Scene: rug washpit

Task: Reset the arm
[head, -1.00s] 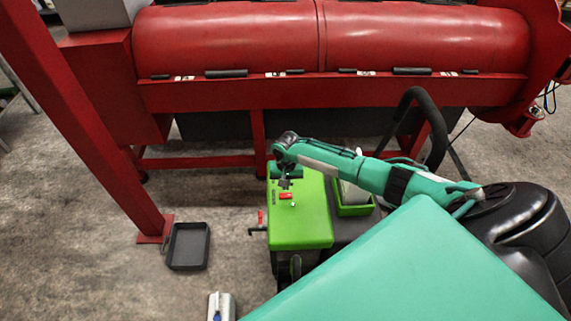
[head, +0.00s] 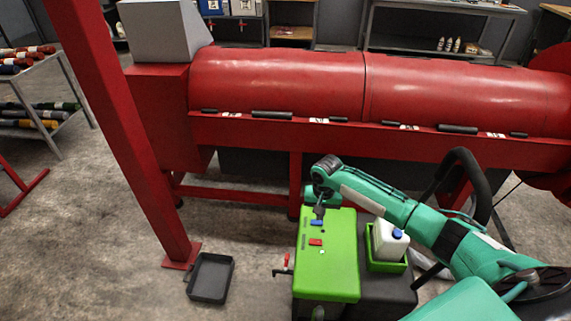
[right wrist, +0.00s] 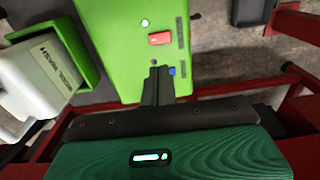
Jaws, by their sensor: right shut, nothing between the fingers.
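My right arm reaches in from the right in the head view. Its gripper (head: 319,212) is shut and empty, over the far end of a green-topped box (head: 335,270). A blue button (head: 317,222) shows just below the fingertips, and a red button (head: 316,242) lies nearer on the box top. In the right wrist view the shut fingers (right wrist: 159,72) point at the green top, with the blue button (right wrist: 172,71) partly hidden beside them and the red button (right wrist: 160,38) beyond. Contact with the blue button cannot be told. My left gripper is not in view.
A white jug (head: 389,240) stands in a green holder (head: 388,266) beside the box. A red-handled tap (head: 286,263) sticks out at its left. A large red drum machine (head: 280,85) stands behind. A black tray (head: 210,278) lies on the floor by a red post (head: 120,130).

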